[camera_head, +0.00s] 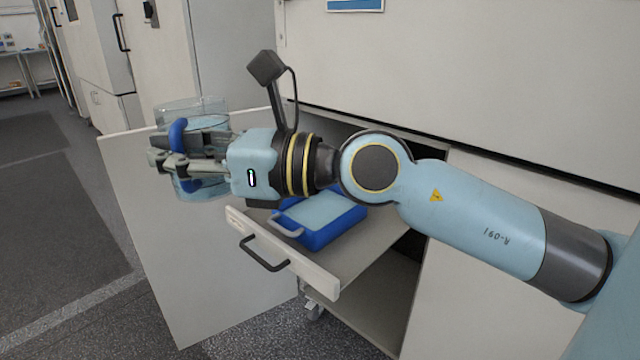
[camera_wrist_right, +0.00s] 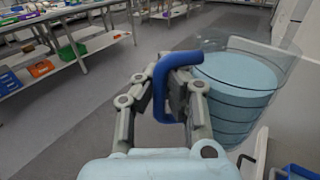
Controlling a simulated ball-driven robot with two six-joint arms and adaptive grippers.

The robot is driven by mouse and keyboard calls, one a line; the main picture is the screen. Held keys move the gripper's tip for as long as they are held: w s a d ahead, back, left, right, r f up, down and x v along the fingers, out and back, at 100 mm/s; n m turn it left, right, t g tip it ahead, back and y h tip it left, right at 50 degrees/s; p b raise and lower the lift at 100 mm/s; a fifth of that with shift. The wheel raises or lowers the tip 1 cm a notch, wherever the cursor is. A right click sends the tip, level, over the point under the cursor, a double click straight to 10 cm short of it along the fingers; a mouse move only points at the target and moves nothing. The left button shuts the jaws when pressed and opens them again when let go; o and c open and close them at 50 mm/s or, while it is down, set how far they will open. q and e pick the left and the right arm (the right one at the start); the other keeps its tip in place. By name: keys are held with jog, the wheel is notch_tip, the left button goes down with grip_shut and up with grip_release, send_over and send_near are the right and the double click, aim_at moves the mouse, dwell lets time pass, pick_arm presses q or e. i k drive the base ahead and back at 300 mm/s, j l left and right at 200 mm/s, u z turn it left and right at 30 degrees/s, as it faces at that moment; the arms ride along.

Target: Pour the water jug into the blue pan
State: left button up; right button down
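The water jug (camera_head: 206,106) is clear, with pale blue water inside and a blue handle (camera_head: 177,134). My right gripper (camera_head: 166,152) is shut on that handle and holds the jug in the air, roughly upright. In the right wrist view, the jug (camera_wrist_right: 240,85) stands to the right of the fingers (camera_wrist_right: 172,98), its handle between them. The blue pan (camera_head: 335,230) sits in the pulled-out drawer, below and right of the jug in the head view. The pan has a pale blue inside and a grey handle. My wrist hides part of the pan and jug. My left gripper is out of view.
The drawer front (camera_head: 285,258) has a dark pull handle and juts out from the white cabinet. An open cabinet door (camera_head: 160,240) stands left of the drawer. Shelves with coloured bins (camera_wrist_right: 72,50) show far off in the wrist view. The grey floor (camera_head: 60,200) at left is clear.

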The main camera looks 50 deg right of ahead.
aim_at(313, 222)
jog(key=i+j+z, duration=0.2)
jog(key=i+z, duration=0.2)
jog(key=i+j+z, duration=0.25)
jog(key=z, duration=0.2)
jog(key=i+j+z, duration=0.25)
jog(key=j+z, duration=0.15)
jog(key=i+j+z, duration=0.15)
jog(key=j, duration=0.15)
jog(key=i+j+z, duration=0.15)
jog(key=j, duration=0.2)
jog(key=k, duration=0.05)
